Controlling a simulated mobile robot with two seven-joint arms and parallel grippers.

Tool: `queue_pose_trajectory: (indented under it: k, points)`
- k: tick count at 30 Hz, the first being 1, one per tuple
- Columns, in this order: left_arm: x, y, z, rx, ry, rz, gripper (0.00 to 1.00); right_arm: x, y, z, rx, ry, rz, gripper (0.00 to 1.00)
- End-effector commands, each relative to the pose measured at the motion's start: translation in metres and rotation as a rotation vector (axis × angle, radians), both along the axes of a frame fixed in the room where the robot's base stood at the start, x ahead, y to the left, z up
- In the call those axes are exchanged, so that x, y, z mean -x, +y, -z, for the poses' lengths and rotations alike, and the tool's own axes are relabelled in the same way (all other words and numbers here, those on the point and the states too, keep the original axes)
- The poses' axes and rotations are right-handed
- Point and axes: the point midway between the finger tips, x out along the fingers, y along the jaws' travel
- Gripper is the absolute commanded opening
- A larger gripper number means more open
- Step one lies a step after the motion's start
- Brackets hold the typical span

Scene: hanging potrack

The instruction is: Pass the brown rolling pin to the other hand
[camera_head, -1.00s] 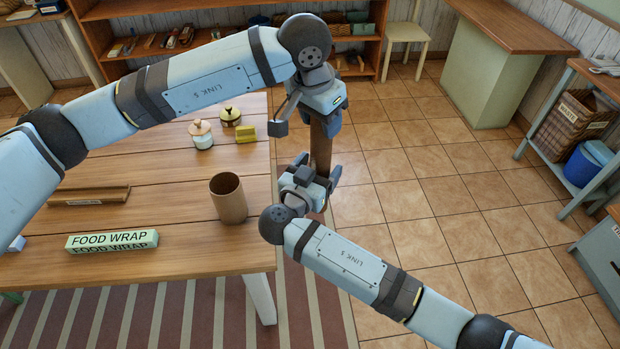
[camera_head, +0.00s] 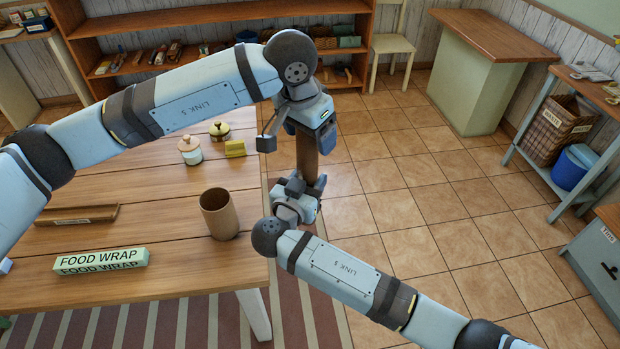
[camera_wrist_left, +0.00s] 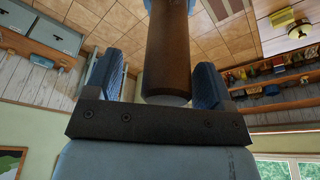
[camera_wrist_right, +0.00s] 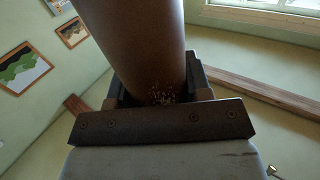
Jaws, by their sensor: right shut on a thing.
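The brown rolling pin (camera_head: 307,160) stands about upright in the air, beyond the table's right edge. My right gripper (camera_head: 307,184) is shut on its lower part; the right wrist view shows the pin (camera_wrist_right: 136,40) rising from between the jaws. My left gripper (camera_head: 310,128) is above, pointing down over the pin's upper end. In the left wrist view the pin (camera_wrist_left: 168,50) lies between the two blue fingers, with gaps on both sides, so the left gripper is open around it. The pin's top end is hidden in the head view.
The wooden table (camera_head: 150,190) at left holds a brown cup (camera_head: 219,215), a food wrap box (camera_head: 101,260), two lidded jars (camera_head: 190,150) and a yellow block (camera_head: 235,148). A shelf unit (camera_head: 205,25) stands behind. The tiled floor right of the grippers is free.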

Motion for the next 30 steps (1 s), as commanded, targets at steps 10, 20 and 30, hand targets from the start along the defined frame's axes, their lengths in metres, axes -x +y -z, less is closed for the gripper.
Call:
queue_pose_trajectory:
  k: [10,20,30]
  points:
    - [0.004,0.005,-0.029,-0.001,-0.006,-0.001,0.76,0.000,0.000,0.000,-0.001,-0.001,0.001,0.13]
    - [0.018,0.015,-0.094,0.000,-0.003,0.000,0.76,0.000,0.000,0.000,-0.001,-0.001,0.001,0.13]
    - [0.032,0.010,-0.103,0.070,0.073,-0.025,0.76,0.000,-0.001,0.000,-0.001,-0.001,0.001,0.13]
